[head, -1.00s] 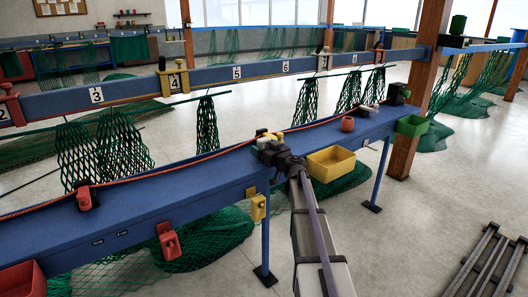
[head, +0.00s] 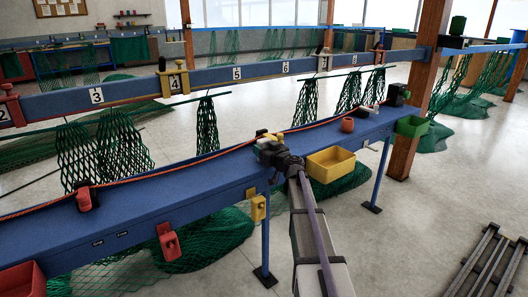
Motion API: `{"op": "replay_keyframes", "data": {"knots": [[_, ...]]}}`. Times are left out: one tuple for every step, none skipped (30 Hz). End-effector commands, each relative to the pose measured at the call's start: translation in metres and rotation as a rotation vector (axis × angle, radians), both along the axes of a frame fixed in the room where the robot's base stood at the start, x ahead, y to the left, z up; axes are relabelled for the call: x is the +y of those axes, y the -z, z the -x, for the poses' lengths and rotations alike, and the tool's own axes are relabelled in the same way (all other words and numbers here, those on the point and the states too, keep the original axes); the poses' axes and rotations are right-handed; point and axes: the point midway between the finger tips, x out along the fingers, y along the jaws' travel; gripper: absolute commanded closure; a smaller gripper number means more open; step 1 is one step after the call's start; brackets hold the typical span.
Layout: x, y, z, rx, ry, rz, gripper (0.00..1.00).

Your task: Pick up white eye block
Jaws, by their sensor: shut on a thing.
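My gripper (head: 266,141) is over the long blue bench (head: 190,178), near its middle. It is small in the head view, and the arm partly hides it. It is shut on a small pale piece (head: 269,138), which looks like the white eye block; little of it shows between the dark jaw parts. A yellow bit (head: 280,136) shows just beside the jaws. I cannot tell how far the block is above the bench top.
A red block (head: 85,199), an orange pot (head: 347,125) and a white item (head: 367,112) are on top. An orange rope (head: 170,172) runs along the bench. Green nets hang behind.

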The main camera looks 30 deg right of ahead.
Motion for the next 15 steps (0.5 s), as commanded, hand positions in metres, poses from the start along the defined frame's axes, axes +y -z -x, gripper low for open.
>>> {"op": "replay_keyframes", "data": {"knots": [[0.000,-0.001,0.000,0.000,0.000,0.000,0.74],[0.000,-0.002,0.000,0.000,0.000,0.000,0.74],[0.000,-0.005,0.000,0.000,0.000,0.000,0.74],[0.000,-0.008,0.000,0.000,0.000,0.000,0.74],[0.000,-0.012,0.000,0.000,0.000,0.000,0.74],[0.000,-0.019,0.000,0.000,0.000,0.000,0.74],[0.000,-0.025,0.000,0.000,0.000,0.000,0.74],[0.000,-0.032,0.000,0.000,0.000,0.000,0.74],[0.000,-0.042,0.000,0.000,0.000,0.000,0.74],[0.000,-0.050,0.000,0.000,0.000,0.000,0.74],[0.000,-0.058,0.000,0.000,0.000,0.000,0.74],[0.000,-0.069,0.000,0.000,0.000,0.000,0.74],[0.000,-0.076,0.000,0.000,0.000,0.000,0.74],[0.000,-0.083,0.000,0.000,0.000,0.000,0.74],[0.000,-0.091,0.000,0.000,0.000,0.000,0.74]]}}
